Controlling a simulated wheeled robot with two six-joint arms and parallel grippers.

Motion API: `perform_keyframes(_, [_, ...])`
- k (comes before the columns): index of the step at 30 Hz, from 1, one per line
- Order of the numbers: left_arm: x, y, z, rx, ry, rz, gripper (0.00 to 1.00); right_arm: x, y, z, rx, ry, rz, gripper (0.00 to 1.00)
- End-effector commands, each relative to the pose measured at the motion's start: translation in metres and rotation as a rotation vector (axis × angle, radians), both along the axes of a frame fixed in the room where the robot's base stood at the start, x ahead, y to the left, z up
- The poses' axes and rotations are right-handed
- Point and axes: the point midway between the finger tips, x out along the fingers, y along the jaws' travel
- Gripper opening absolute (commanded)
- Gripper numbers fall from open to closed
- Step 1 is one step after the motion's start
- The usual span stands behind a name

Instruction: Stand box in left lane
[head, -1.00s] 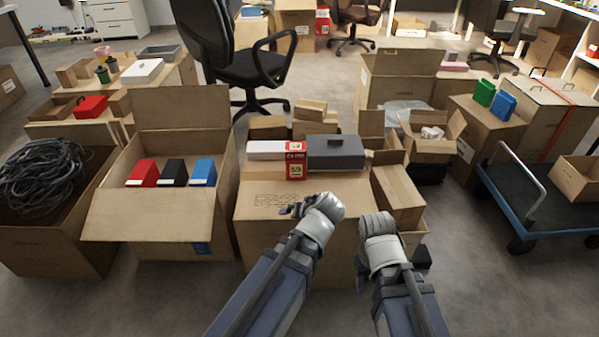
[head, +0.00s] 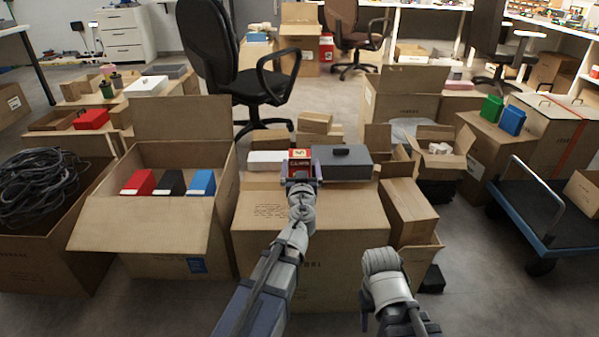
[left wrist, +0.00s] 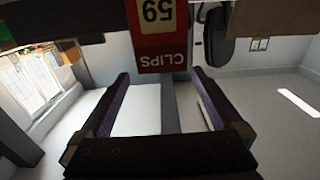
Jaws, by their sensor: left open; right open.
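A red box (head: 299,154) with a pale label stands on a closed cardboard carton (head: 352,228), between a white box (head: 266,161) and a dark grey box (head: 342,165). My left gripper (head: 301,178) is open, right in front of the red box and partly hiding it. In the left wrist view the red box (left wrist: 162,52) appears upside down with "CLIPS" and "59" on it, just past the tips of my open, empty fingers (left wrist: 162,85). I cannot tell whether they touch it. My right gripper (head: 381,262) is open and empty, low in front of the carton's right side.
An open carton (head: 140,228) at left holds red, black and blue boxes. A carton of black cable (head: 40,180) stands left of it. A narrow carton (head: 408,210) stands close on the right, and a blue-edged trolley (head: 550,215) farther right.

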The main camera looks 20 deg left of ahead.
Motion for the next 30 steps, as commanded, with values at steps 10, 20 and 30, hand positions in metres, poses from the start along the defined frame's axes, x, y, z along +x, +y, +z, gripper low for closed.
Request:
perform_keyframes(10, [0.019, 0.006, -0.002, 0.0, 0.0, 0.001, 1.0, 0.0, 0.0, -0.002, 0.0, 0.0, 0.0, 0.5])
perform_keyframes(20, [0.061, 0.02, -0.004, 0.0, 0.001, 0.001, 1.0, 0.0, 0.0, -0.004, 0.0, 0.0, 0.0, 0.5])
perform_keyframes(30, [0.061, 0.021, -0.004, 0.0, 0.001, 0.001, 0.89, 0.0, 0.0, -0.004, 0.0, 0.0, 0.0, 0.5])
